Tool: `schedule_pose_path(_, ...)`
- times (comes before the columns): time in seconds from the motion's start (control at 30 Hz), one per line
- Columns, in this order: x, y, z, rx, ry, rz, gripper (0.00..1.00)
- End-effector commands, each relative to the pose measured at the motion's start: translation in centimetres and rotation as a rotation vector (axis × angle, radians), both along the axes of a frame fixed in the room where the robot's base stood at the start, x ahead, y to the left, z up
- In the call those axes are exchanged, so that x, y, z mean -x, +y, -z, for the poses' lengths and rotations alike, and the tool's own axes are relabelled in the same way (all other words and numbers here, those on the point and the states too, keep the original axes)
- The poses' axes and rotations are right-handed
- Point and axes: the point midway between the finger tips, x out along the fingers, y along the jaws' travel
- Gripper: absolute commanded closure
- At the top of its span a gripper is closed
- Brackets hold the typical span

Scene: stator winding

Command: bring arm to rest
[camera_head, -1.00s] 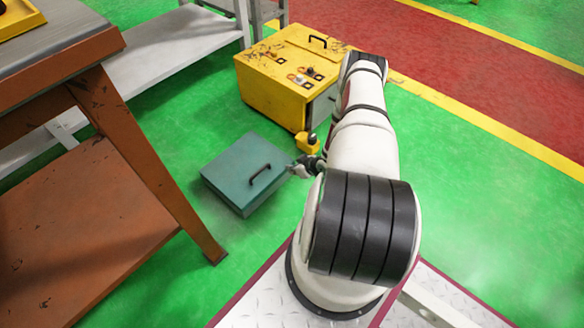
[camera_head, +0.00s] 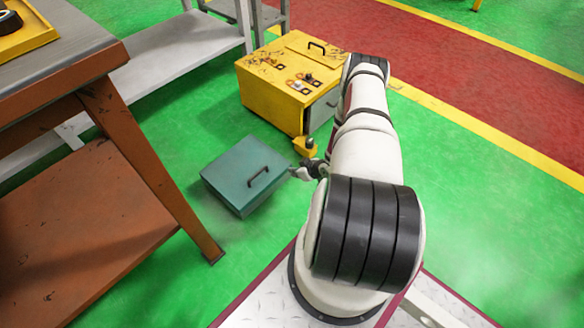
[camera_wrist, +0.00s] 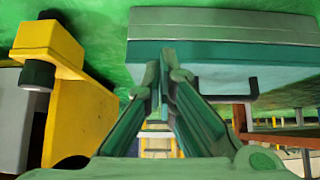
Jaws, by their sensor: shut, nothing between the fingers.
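My arm stretches away from my base in the head view, with white links and black joint bands. My gripper (camera_head: 307,171) is small there, beside the right edge of a teal box with a black handle (camera_head: 240,163); I cannot tell from this view whether they touch. In the wrist view my gripper's two fingers (camera_wrist: 161,68) meet at their tips, shut with nothing between them. The teal box also shows behind the fingertips (camera_wrist: 225,30), with its dark handle to their right.
A yellow cabinet (camera_head: 285,95) stands on the green floor beyond the teal box. An orange-brown table (camera_head: 150,165) stands at left, bearing a yellow tray (camera_head: 36,35). A grey table (camera_head: 190,50) is behind it. Green floor (camera_head: 470,200) is clear at right.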

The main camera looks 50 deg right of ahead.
Motion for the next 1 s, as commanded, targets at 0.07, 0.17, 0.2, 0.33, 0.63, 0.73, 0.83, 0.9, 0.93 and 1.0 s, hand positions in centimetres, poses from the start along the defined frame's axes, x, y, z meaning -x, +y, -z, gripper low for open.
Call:
schedule_pose_path(0.07, 1.4, 0.1, 0.4, -0.002, 0.004, 0.001, 1.0)
schedule_pose_path(0.17, 3.0, 0.0, 1.0, -0.002, 0.004, 0.002, 1.0)
schedule_pose_path(0.2, 3.6, 0.0, 1.2, -0.001, 0.003, 0.001, 1.0)
schedule_pose_path(0.33, 5.3, 0.0, 1.8, -0.001, 0.003, 0.003, 1.0)
schedule_pose_path(0.63, 6.5, 0.0, 2.3, -0.001, 0.001, -0.001, 1.0)
schedule_pose_path(0.73, 6.5, 0.0, 2.3, -0.001, 0.001, -0.001, 1.0)
schedule_pose_path(0.83, 6.3, -0.3, 2.0, 0.005, 0.005, -0.002, 1.0)
schedule_pose_path(0.9, 5.7, -1.1, 1.2, 0.017, 0.02, -0.005, 1.0)
schedule_pose_path(0.93, 5.3, -1.6, 0.6, 0.025, 0.029, -0.007, 1.0)
schedule_pose_path(1.0, 4.2, -3.0, -1.2, 0.048, 0.063, -0.014, 1.0)
